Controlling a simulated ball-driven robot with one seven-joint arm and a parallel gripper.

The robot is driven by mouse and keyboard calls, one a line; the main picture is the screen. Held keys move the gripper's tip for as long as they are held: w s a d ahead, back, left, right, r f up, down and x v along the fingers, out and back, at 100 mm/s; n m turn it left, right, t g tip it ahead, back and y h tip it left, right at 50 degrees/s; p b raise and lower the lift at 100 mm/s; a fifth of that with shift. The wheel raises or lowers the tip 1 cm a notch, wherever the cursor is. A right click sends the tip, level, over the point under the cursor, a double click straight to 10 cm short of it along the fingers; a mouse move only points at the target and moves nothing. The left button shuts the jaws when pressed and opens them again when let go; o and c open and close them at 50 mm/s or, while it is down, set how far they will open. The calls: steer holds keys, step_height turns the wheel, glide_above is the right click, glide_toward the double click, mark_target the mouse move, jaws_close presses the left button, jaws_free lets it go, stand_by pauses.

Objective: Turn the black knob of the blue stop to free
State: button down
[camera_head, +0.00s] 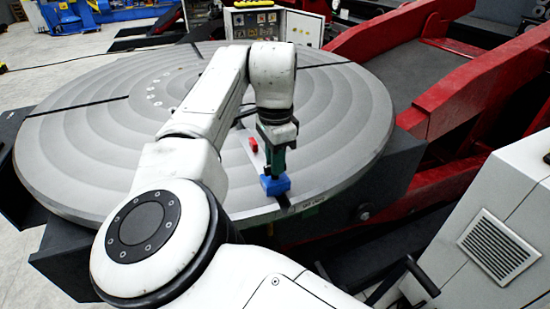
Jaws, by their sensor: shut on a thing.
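The blue stop (275,185) sits near the front edge of the round grey table (90,150), at a dark slot. My gripper (272,174) points down onto the top of the blue stop, its fingers close together there. It is shut on what appears to be the black knob. The knob itself is hidden by the fingers, so its turn position cannot be told. A small red block (254,145) lies on a light strip just behind and left of the stop.
Red machine arms (470,80) rise at the right of the table. A grey cabinet with a vent (497,247) stands at the lower right. A control box (272,22) stands behind the table. The table's left part is bare.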

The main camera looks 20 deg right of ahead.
steer(key=shift+r+p, duration=0.15)
steer(key=shift+p, duration=0.15)
steer(key=n+p, duration=0.4)
steer(key=p, duration=0.1)
steer(key=shift+r, duration=0.2)
steer(key=n+p, duration=0.4)
steer(key=p, duration=0.2)
steer(key=shift+n, duration=0.3)
steer(key=n+p, duration=0.5)
steer(key=p, duration=0.1)
steer(key=shift+f, duration=0.1)
steer(key=shift+f+n+p, duration=0.2)
steer(key=shift+n+p, duration=1.3)
steer(key=shift+n, duration=0.5)
steer(key=c, duration=1.1)
jaws_free()
